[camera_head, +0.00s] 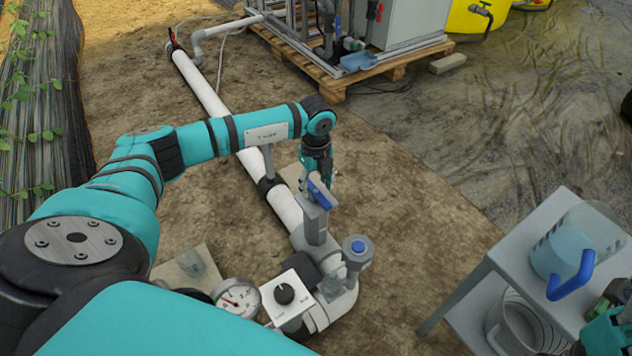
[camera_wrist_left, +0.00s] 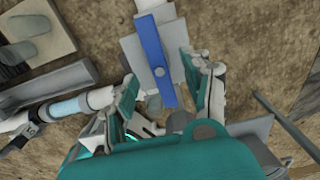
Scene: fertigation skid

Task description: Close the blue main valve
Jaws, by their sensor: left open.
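The blue main valve handle (camera_head: 321,194) is a flat blue lever on top of a grey valve body (camera_head: 315,224) in the white pipe line. My left gripper (camera_head: 318,172) is just behind and above the handle in the head view. In the left wrist view, the blue handle (camera_wrist_left: 153,50) runs lengthwise between the spread fingers of my left gripper (camera_wrist_left: 170,82). The fingers are open, with space showing on both sides of the handle; contact cannot be made out. Part of my right gripper (camera_head: 605,330) shows at the lower right edge, its fingers unclear.
A blue-topped grey fitting (camera_head: 357,250), a dial box (camera_head: 287,296) and a round gauge (camera_head: 238,298) stand close in front of the valve. A grey side table (camera_head: 500,262) bears a jug (camera_head: 575,245) at right. Bare soil lies between.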

